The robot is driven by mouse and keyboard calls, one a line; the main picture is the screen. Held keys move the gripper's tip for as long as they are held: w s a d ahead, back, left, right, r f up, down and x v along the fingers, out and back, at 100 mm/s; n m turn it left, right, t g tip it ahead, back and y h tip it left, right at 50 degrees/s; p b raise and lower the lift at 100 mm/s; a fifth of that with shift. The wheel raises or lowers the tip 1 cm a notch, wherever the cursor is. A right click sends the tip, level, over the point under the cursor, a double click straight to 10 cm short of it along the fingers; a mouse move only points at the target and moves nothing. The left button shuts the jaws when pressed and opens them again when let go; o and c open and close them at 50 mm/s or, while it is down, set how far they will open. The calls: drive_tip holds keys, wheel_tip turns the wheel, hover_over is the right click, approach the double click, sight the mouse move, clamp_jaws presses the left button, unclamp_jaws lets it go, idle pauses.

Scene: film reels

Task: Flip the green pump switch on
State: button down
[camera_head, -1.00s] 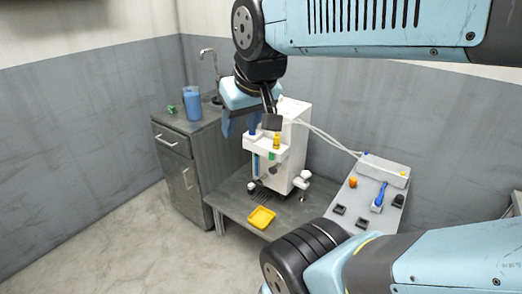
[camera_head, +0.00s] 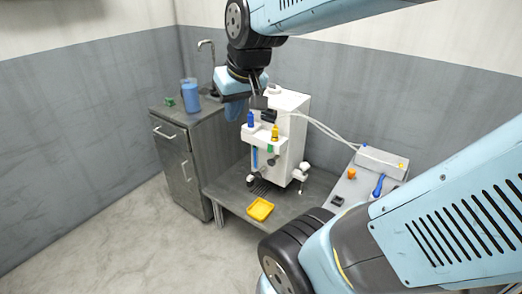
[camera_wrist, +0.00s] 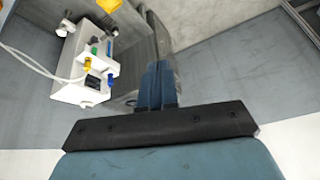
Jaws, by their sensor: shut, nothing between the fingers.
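A small green piece (camera_head: 270,149), which may be the pump switch, sits on the front of the white machine (camera_head: 293,150), below a yellow-topped piece (camera_head: 275,132). In the wrist view a green piece (camera_wrist: 94,50) also shows on the machine, at the left. It is too small to tell how it is set.
A cabinet (camera_head: 180,150) with a blue jug (camera_head: 190,97) and a tap (camera_head: 208,58) stands at left. A yellow tray (camera_head: 261,209) lies on the low bench (camera_head: 228,190). White tubes run to a grey control panel (camera_head: 348,188) at right, partly hidden by my arm.

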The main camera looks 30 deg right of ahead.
drive_tip(key=w+d+f+g+h, duration=0.1)
drive_tip(key=w+d+f, duration=0.2)
drive_tip(key=w+f, duration=0.55)
drive_tip(key=w+d+f+g, duration=0.1)
drive_tip(key=w+d+f, duration=0.2)
drive_tip(key=w+f, duration=0.55)
drive_tip(key=w+d+f+n+h, duration=0.2)
drive_tip(key=w+d+f+h, duration=0.2)
drive_tip(key=d+f, duration=0.3)
drive_tip(key=w+d+f+n+h, duration=0.2)
drive_tip(key=w+d+f+h, duration=0.2)
drive_tip(key=w+d+f, duration=0.3)
drive_tip(key=shift+f, duration=1.85)
